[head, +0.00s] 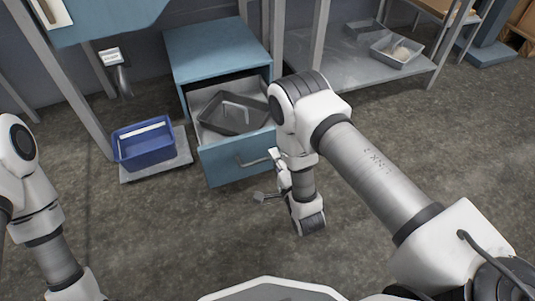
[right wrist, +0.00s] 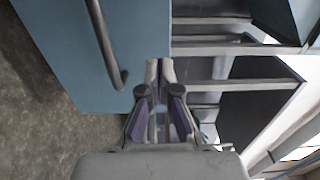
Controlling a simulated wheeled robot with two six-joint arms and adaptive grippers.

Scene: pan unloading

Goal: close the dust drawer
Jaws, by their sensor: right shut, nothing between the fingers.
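The dust drawer (head: 222,165) sticks out, open, from a blue cabinet (head: 215,50) in the head view. A dark grey pan (head: 235,112) lies inside it. The drawer has a blue front with a grey bar handle (head: 252,161); the handle (right wrist: 103,45) also shows in the right wrist view. My right gripper (head: 273,154) is shut and empty at the right end of the drawer front. In the right wrist view its fingertips (right wrist: 160,64) overlap the front's edge, right of the handle; contact is unclear. My left arm shows at the left, its gripper out of view.
A blue bin (head: 145,146) stands on a low platform (head: 184,158) left of the cabinet. A metal shelf (head: 345,62) with a grey tray (head: 397,50) stands to the right. The concrete floor in front of the drawer is clear.

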